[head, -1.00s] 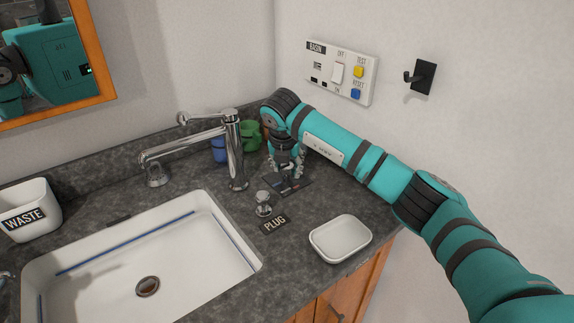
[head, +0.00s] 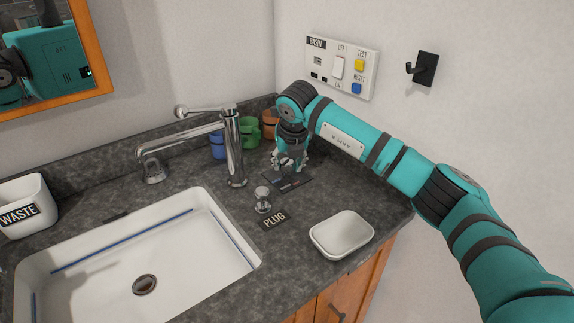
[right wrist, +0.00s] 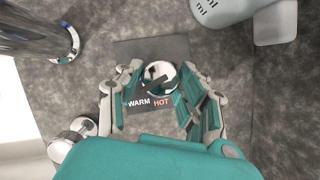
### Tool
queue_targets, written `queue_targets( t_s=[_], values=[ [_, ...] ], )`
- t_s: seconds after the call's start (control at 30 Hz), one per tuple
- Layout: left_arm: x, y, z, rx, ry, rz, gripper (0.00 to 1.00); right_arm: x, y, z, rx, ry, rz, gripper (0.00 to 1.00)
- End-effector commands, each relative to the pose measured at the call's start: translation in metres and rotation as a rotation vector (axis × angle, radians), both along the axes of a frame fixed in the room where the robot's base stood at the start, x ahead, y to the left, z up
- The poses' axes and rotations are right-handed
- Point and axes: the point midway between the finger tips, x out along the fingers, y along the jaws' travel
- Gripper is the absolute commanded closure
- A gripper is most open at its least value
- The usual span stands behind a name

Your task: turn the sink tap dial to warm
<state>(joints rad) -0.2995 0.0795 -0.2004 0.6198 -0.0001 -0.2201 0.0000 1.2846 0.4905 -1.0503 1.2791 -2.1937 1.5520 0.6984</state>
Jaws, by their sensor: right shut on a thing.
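The tap dial (right wrist: 160,76) is a round silvery knob with a dark mark across it, on a dark label plate (right wrist: 182,47). The words WARM and HOT show on the plate below the knob in the right wrist view. I cannot tell exactly where the mark points. My right gripper (right wrist: 156,85) has a finger on each side of the dial and is shut on it. In the head view the right gripper (head: 291,163) points down over the plate (head: 277,180) and partly hides the dial. The chrome tap (head: 234,150) stands to its left. My left gripper is not in view.
A plug knob (head: 263,197) and a white soap dish (head: 341,237) stand nearer the front. Blue (head: 218,147), green (head: 251,131) and brown (head: 270,124) cups stand behind the tap. The sink (head: 215,262) is empty. A wall switch panel (head: 342,68) is above my arm.

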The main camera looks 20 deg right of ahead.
Motion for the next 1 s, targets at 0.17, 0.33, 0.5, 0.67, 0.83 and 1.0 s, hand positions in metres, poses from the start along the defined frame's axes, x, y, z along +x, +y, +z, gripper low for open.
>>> queue_targets(
  t_s=[0.17,0.33,0.5,0.67,0.83,1.0],
  values=[
    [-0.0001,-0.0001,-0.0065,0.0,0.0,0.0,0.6,0.0007,-0.0016,0.0001,0.0,-0.004,0.142,0.94],
    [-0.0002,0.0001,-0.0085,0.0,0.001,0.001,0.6,0.0009,-0.0023,0.0007,-0.001,-0.004,0.257,0.94],
    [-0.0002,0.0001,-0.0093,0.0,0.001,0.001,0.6,0.0011,-0.0019,0.0013,0.001,-0.004,0.342,0.94],
    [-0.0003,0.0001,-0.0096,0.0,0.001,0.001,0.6,0.0012,-0.002,0.0017,0.001,-0.004,0.388,0.94],
    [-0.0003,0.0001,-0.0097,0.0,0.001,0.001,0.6,0.0011,-0.0019,0.002,0.001,-0.004,0.408,0.94],
    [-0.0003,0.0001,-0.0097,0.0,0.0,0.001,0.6,0.0012,-0.0019,0.0022,0.001,-0.004,0.412,0.94]
  ],
)
